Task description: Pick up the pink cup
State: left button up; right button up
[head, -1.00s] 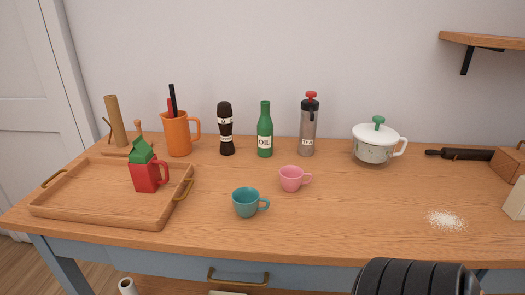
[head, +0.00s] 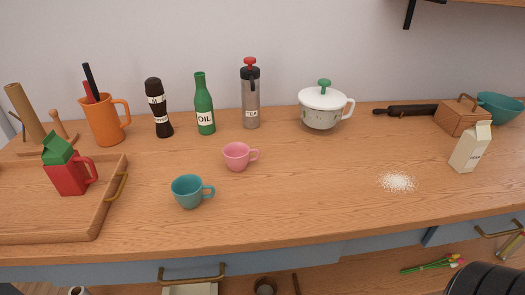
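The pink cup (head: 236,157) stands upright on the wooden counter (head: 300,215), left of the picture's middle, with its handle to the right. A teal cup (head: 187,192) stands close in front of it and to its left, apart from it. Neither of my grippers shows in the head view. Only a dark, rounded, ribbed part shows at the bottom right corner, with no fingers visible.
Behind the pink cup stand a green oil bottle (head: 204,105), a steel flask (head: 251,97) and a white lidded pot (head: 323,107). A wooden tray (head: 100,215) is at left. White powder (head: 398,181) and a carton (head: 470,148) are at right. The counter between is clear.

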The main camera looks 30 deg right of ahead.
aim_at(236, 155)
jog(key=i+z, duration=0.15)
jog(key=z, duration=0.7)
jog(key=k+j+u, duration=0.05)
